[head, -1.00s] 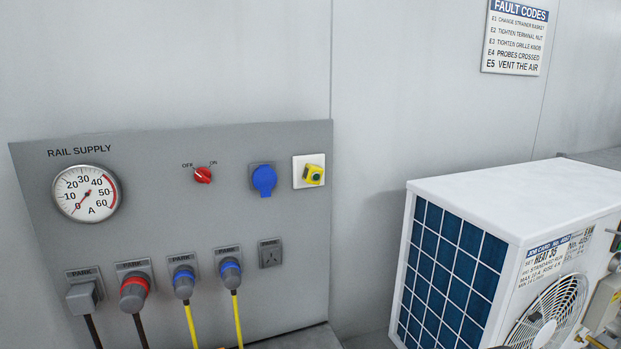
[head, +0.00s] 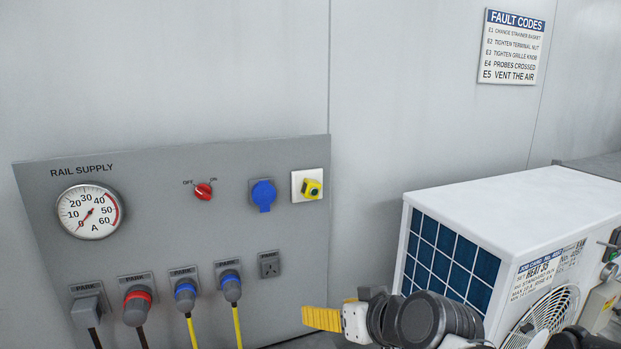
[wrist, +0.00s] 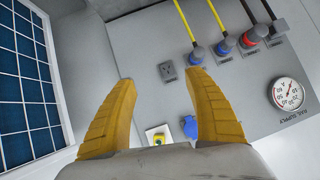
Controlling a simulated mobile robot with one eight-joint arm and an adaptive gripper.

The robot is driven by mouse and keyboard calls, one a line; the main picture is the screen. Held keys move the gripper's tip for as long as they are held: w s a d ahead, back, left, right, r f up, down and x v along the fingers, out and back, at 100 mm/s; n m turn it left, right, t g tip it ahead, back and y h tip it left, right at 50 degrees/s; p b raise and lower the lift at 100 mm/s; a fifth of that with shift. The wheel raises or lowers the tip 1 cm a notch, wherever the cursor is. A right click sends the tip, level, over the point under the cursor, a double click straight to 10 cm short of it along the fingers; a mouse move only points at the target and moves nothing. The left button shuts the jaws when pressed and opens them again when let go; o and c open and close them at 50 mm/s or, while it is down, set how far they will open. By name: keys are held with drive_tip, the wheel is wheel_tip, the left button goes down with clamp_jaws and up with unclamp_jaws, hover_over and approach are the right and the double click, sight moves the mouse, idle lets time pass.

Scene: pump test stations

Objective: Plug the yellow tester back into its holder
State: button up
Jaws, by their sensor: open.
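A small yellow block with a dark round face (head: 312,189) sits on a square white plate (head: 298,190) at the upper right of the grey panel. It is the only yellow device I see, and I cannot tell for sure that it is the tester. It also shows in the wrist view (wrist: 158,138), partly hidden behind my gripper's base. A grey three-pin socket (head: 269,264) on the panel is empty. My gripper (wrist: 157,82) has yellow fingers spread apart with nothing between them. In the head view my gripper (head: 322,319) is below and right of the panel.
A blue socket cover (head: 263,195), a red switch (head: 203,191) and a gauge (head: 89,211) are on the panel. Several parked plugs (head: 186,293) hang cables along its bottom. A white unit (head: 510,210) stands at right.

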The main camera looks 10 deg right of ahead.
drive_tip(key=w+a+r+t+y+p, duration=0.2)
drive_tip(key=w+r+t+p, duration=0.15)
drive_tip(key=w+r, duration=0.6)
drive_tip(key=m+t+h+p, duration=0.2)
drive_tip(key=t+p, duration=0.1)
drive_tip(key=p, duration=0.1)
approach(314, 192)
drive_tip(key=w+a, duration=0.1)
drive_tip(key=w, duration=0.1)
drive_tip(key=shift+w+d+f+m+t+p, duration=0.1)
drive_tip(key=shift+w+f+m+t+p, duration=0.15)
drive_tip(key=shift+w+m+t+p, duration=0.15)
drive_tip(key=shift+w, duration=0.1)
drive_tip(key=shift+b+x, duration=0.35)
drive_tip(key=shift+x, duration=4.1)
clamp_jaws()
drive_tip(key=shift+b+v, duration=0.4)
drive_tip(key=shift+v, duration=2.65)
